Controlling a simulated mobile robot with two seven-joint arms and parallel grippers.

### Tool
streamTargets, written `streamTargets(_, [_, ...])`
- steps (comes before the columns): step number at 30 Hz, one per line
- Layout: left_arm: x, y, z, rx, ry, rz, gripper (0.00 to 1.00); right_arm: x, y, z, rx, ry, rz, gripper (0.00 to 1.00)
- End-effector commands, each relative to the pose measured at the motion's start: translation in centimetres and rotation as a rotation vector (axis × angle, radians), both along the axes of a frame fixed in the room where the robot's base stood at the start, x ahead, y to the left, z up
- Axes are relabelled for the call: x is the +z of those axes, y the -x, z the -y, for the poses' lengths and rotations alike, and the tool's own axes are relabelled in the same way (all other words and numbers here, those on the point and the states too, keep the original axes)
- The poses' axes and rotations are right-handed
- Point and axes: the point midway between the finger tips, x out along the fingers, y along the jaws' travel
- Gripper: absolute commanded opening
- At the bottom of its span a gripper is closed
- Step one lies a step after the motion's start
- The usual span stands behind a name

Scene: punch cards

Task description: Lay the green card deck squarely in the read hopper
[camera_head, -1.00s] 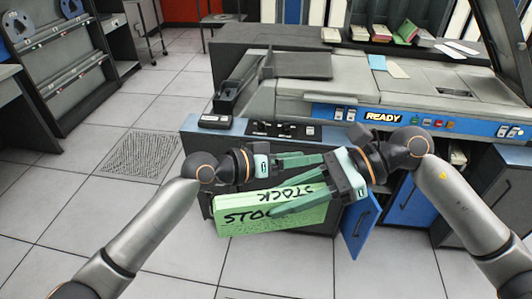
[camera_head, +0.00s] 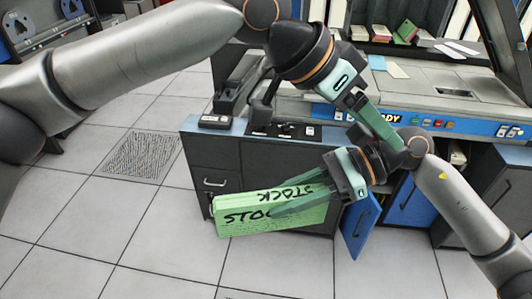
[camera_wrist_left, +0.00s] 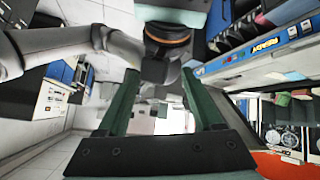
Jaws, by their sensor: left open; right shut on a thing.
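The green card deck (camera_head: 250,215), marked STOCK in black, is held low in front of the dark cabinet, above the floor. My right gripper (camera_head: 300,198) is shut on it, with its green fingers across the deck's right part. My left gripper (camera_head: 392,138) is open and empty, pointing down to the right near the right arm's wrist. In the left wrist view its two fingers (camera_wrist_left: 160,88) are spread apart, with nothing between them. The read hopper cannot be told for certain; the machine with the blue READY panel (camera_head: 460,125) stands behind.
The cabinet (camera_head: 213,160) with a blue top stands in front of the machine, with switches and a small dark box (camera_head: 215,121) on it. A blue door (camera_head: 358,228) stands open at its right. Card stacks (camera_head: 404,32) sit at the back. The floor at left is clear.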

Motion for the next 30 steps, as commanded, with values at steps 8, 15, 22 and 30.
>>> streamTargets(8, [-3.3,0.7,-9.0,-0.115,-0.430,0.089,0.68,0.1,0.0,0.0,-0.001,-0.003,0.001,0.00])
streamTargets(15, [-3.8,0.9,-13.7,-0.168,-0.631,0.111,0.68,0.1,0.0,0.0,-0.001,-0.003,0.001,0.00])
streamTargets(22, [-5.3,1.0,-14.3,-0.178,-0.666,0.110,0.68,0.1,0.0,0.0,-0.001,-0.003,0.001,0.00])
streamTargets(30, [-10.3,1.0,-13.5,-0.178,-0.665,0.111,0.68,0.1,0.0,0.0,-0.001,-0.003,0.001,0.00])
